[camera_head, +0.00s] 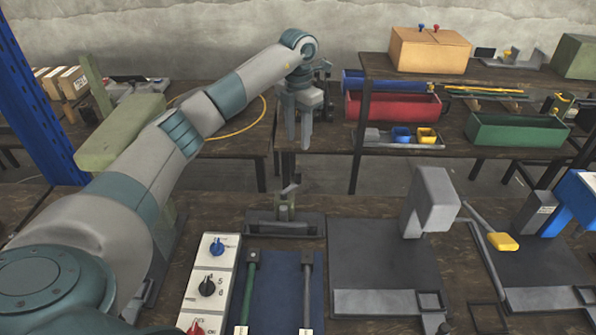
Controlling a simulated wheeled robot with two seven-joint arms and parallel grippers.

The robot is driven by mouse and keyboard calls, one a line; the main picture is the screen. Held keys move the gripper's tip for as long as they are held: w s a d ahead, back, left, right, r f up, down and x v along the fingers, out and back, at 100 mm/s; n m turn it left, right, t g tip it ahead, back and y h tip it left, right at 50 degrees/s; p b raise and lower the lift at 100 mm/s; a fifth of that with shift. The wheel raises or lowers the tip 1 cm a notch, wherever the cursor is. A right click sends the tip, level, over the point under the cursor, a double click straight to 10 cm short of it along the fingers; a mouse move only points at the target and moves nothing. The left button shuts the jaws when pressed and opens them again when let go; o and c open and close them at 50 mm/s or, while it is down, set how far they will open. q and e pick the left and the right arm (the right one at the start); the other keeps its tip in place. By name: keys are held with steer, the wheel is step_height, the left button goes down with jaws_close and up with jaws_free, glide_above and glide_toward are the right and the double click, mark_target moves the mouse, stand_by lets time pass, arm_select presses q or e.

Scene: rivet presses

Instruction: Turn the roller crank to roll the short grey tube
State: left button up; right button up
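My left gripper (300,143) hangs in the air over the gap between the near and back benches, fingers pointing down. A narrow gap shows between its fingers and nothing is visible in it. A grey rod (307,285), possibly the short grey tube, lies on a blue mat beside a green rod (249,288). Below the gripper, on the near bench, stands a small grey fixture with an upright lever (286,205); I cannot tell whether it is the roller crank. A grey arm with a yellow grip (502,241) stands at the right. My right gripper is not in view.
A white control box with knobs (209,285) is left of the mat. A grey press (430,202) stands over a dark plate (375,260); a blue machine (577,200) is at far right. The back bench holds red (393,106) and green (517,131) bins.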

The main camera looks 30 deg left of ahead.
mark_target(298, 171)
arm_select(q)
step_height(298, 171, down, 13)
steer(key=p, duration=0.5)
steer(key=shift+r, duration=0.15)
steer(key=shift+f, duration=0.75)
jaws_close()
